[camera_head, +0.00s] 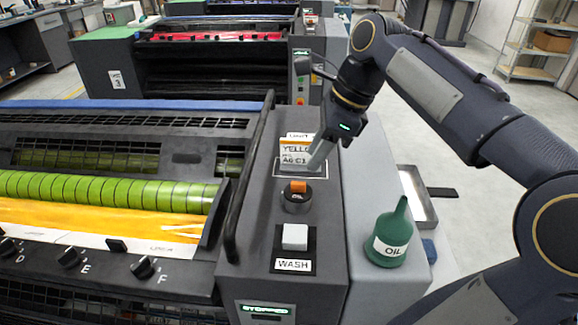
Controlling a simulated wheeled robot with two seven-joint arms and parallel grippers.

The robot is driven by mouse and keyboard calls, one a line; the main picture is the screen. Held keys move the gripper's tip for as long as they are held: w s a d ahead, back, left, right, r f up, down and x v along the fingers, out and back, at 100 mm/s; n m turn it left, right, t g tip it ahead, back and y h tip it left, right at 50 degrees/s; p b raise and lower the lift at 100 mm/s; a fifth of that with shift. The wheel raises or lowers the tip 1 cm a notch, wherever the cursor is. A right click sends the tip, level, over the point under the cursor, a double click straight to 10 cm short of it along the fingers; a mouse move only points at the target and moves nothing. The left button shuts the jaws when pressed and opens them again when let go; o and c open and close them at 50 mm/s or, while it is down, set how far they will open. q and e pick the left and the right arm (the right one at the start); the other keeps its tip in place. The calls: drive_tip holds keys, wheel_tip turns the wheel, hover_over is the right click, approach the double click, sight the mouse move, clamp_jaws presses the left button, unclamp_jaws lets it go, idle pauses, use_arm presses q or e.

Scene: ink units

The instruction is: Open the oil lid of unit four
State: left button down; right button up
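The near unit's dark side panel (258,210) carries a black round fitting with an orange top (297,195), which looks shut; I cannot tell for sure that it is the oil lid. Behind it is a label plate (297,155) reading "YELLO…", partly covered by my gripper. My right gripper (318,160) points down over this plate, behind and right of the round fitting and apart from it. Its fingers are seen from the side, so their gap is hidden. Nothing shows in them. My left gripper is out of view. The unit number is hard to read.
A white button (294,236) marked WASH and a screen reading STOPPED (266,309) are nearer. A green OIL can (390,238) stands upright on the right ledge. A black bar handle (246,180) rises left of the panel. Another unit with a red roller (215,48) is behind.

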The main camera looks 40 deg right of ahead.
sight(299, 183)
drive_tip(key=b+x, duration=0.1)
drive_tip(key=x, duration=0.6)
drive_tip(key=shift+f, duration=0.25)
drive_tip(key=shift+c, duration=0.2)
drive_tip(key=shift+s, duration=0.1)
clamp_jaws()
